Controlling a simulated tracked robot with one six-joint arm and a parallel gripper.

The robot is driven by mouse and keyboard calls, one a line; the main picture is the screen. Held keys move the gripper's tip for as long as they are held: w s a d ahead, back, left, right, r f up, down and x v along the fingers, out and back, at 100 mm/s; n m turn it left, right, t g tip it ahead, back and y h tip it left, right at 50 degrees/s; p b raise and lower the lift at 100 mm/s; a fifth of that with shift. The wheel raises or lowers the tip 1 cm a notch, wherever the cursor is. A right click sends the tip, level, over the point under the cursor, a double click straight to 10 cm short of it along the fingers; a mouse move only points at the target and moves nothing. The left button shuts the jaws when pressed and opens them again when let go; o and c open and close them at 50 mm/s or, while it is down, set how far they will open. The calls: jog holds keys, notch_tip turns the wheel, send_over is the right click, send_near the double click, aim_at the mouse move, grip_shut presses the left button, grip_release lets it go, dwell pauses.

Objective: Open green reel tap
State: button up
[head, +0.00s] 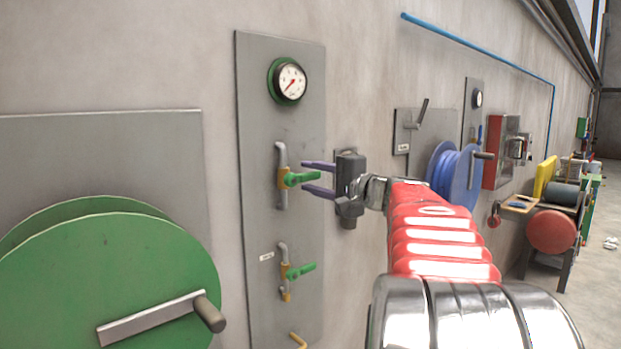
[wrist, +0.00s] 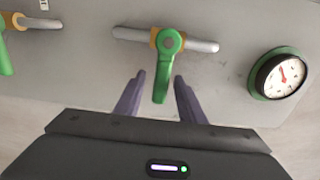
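Two green-handled taps with brass bodies sit on a grey wall panel beside the large green reel (head: 110,270). The upper tap (head: 300,179) has its handle pointing right, across its vertical pipe; it also shows in the wrist view (wrist: 163,75). The lower tap (head: 300,271) has its handle pointing right and slightly up; part of it shows in the wrist view (wrist: 5,50). My gripper (head: 312,179) is open at the upper tap. In the wrist view its purple fingers (wrist: 155,95) stand on either side of the handle's end, with gaps on both sides.
A round gauge with a green rim (head: 288,81) is above the taps on the grey panel (head: 258,215). A blue reel (head: 455,175) and a red box (head: 500,150) are farther right along the wall. A red drum (head: 552,231) stands beyond them.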

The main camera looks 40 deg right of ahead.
jog(key=shift+w, duration=0.25)
jog(key=shift+c, duration=0.5)
grip_shut()
jog(key=shift+f, duration=0.1)
